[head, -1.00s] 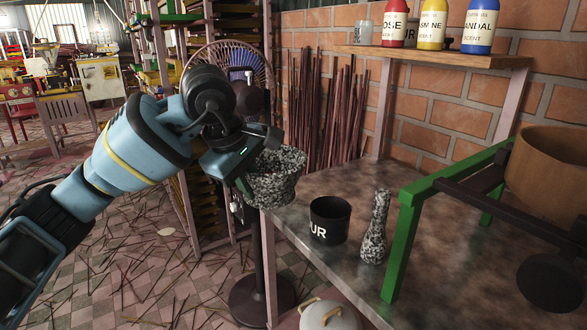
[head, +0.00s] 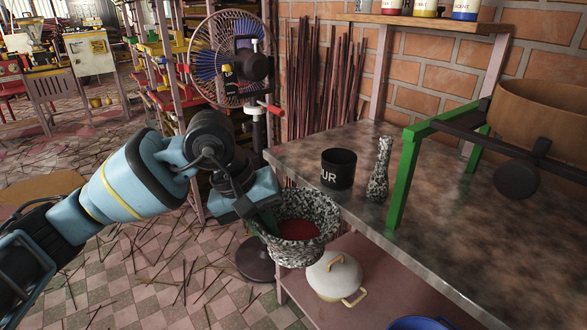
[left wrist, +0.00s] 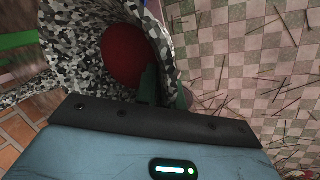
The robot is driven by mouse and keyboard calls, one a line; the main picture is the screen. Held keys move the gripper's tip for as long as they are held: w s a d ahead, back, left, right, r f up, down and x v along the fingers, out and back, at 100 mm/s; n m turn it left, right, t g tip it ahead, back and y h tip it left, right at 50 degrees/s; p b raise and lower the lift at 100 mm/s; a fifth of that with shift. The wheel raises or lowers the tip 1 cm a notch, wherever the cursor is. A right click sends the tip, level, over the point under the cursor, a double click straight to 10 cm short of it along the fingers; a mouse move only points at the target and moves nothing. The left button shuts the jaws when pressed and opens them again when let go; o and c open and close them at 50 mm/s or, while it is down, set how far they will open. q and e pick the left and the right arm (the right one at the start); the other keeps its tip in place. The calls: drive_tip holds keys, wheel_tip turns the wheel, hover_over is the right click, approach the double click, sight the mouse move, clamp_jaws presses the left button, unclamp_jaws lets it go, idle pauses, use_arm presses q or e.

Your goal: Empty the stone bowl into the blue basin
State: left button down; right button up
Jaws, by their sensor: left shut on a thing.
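The stone bowl (head: 309,208) is speckled black and white, with red contents (head: 299,229) inside. My left gripper (head: 266,222) is shut on its left rim and holds it in the air beside the table's left end, tilted a little toward me. In the left wrist view the bowl (left wrist: 88,45) shows close up with the red contents (left wrist: 124,54), and a dark green finger reaches inside its wall. My right gripper is not in view.
A dark cup (head: 338,168) and a speckled pestle-like piece (head: 379,170) stand on the table (head: 440,222). A cream lidded pot (head: 334,276) sits on the lower shelf below the bowl. A green frame (head: 405,175) stands on the right. A fan (head: 230,50) stands behind.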

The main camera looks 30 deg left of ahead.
use_arm(q)
drive_tip(key=s+d+f+m+g+h, duration=0.1)
drive_tip(key=s+d+f+m+g, duration=0.1)
drive_tip(key=s+d+f+m, duration=0.3)
drive_tip(key=d+m, duration=0.1)
drive_tip(key=m, duration=0.1)
drive_tip(key=shift+s+d+f+m+g, duration=0.25)
drive_tip(key=shift+s+d+m+g, duration=0.1)
drive_tip(key=shift+s+m+g, duration=0.05)
drive_tip(key=shift+d, duration=0.1)
